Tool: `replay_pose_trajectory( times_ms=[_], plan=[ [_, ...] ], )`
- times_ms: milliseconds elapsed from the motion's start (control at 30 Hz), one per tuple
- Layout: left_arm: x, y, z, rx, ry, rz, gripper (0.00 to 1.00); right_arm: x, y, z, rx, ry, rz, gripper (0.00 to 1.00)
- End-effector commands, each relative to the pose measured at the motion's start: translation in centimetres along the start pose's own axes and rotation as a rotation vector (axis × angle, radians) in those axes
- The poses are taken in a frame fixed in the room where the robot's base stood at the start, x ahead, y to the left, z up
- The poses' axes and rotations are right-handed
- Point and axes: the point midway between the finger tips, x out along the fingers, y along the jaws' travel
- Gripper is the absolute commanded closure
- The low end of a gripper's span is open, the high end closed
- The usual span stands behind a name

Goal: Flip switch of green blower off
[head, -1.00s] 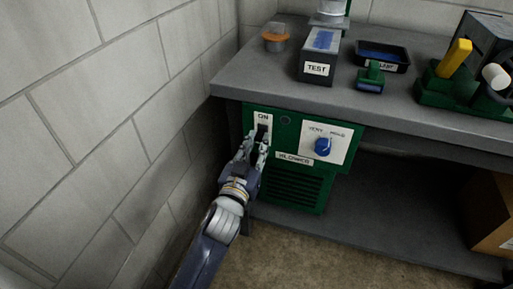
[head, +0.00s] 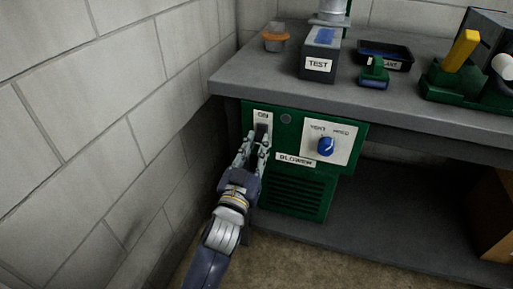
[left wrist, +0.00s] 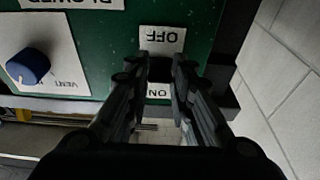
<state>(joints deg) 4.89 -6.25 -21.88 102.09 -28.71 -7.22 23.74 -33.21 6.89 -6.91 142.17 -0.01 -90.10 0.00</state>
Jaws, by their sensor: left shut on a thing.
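The green blower (head: 310,207) is mounted under the workbench, with a "BLOWER" label (head: 296,160) on its front. Its dark switch (head: 262,129) is at the upper left of that front, under an "ON" label (head: 263,115). In the left wrist view, which is upside down, the switch (left wrist: 160,70) sits between the "OFF" label (left wrist: 162,39) and the "ON" label. My left gripper (head: 254,146) is at the switch, its fingertips shut on the lever. In the head view the gripper hides the "OFF" label. My right gripper is not in view.
A blue knob (head: 326,146) on a white plate is right of the switch. The block wall (head: 120,130) is close on the left. The bench top (head: 270,88) overhangs the blower and holds a "TEST" box (head: 319,68), a dark tray (head: 398,62) and green tools.

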Motion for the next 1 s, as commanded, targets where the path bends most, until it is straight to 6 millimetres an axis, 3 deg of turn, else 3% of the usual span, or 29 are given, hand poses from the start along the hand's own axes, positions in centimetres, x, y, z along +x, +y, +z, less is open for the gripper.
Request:
replay_pose_trajectory(
  times_ms=[67,100,167,633,1000],
  plan=[
    [0.0,0.0,-0.1,0.0,0.002,0.001,1.0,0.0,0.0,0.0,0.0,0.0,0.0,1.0],
    [0.0,0.0,-0.1,0.0,0.002,0.001,0.7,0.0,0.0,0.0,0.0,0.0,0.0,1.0],
    [0.0,0.0,-0.1,0.0,0.002,0.001,0.58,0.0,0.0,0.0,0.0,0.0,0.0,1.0],
    [-0.9,0.0,0.1,0.001,-0.001,0.0,0.58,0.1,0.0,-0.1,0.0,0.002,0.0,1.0],
    [-7.3,0.0,0.1,0.0,-0.003,0.001,0.58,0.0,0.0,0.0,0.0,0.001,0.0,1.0]
  ],
)
